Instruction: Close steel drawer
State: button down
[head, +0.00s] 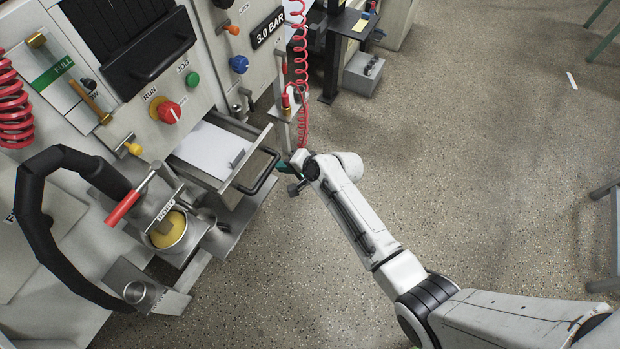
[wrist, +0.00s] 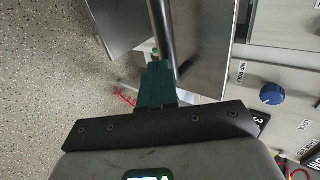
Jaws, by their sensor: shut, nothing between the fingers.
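The steel drawer (head: 232,181) stands open from the machine front, with white paper (head: 207,150) lying in it. Its black bar handle (head: 262,172) is on the drawer front. In the wrist view, the handle (wrist: 162,32) runs down from the top edge, with a steel panel (wrist: 210,50) to its right. My gripper (head: 283,168) is just right of the handle, partly hidden by my wrist. In the wrist view its green fingers (wrist: 155,58) are shut and empty, with tips close to the handle's lower end. I cannot tell whether they touch it.
A red coiled hose (head: 301,70) hangs behind my gripper. A pot with yellow contents (head: 168,230) and a red-handled lever (head: 128,205) stand left of the drawer. A red RUN knob (head: 168,111) sits above it. The speckled floor (head: 480,140) to the right is mostly clear.

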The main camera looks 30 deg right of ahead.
aim_at(224, 141)
jog(key=w+a+b, duration=0.3)
jog(key=w, duration=0.2)
jog(key=w+a+b, duration=0.3)
jog(key=w, duration=0.2)
jog(key=w+a+b, duration=0.3)
jog(key=w, duration=0.2)
jog(key=shift+w+f, duration=0.25)
jog(key=shift+w, duration=0.05)
jog(key=shift+w+a+r+b, duration=0.1)
jog(key=shift+w+a+b, duration=0.2)
jog(key=shift+w+b, duration=0.3)
jog(key=shift+w+r, duration=0.15)
jog(key=shift+r, duration=0.1)
jog(key=shift+a+r, duration=0.1)
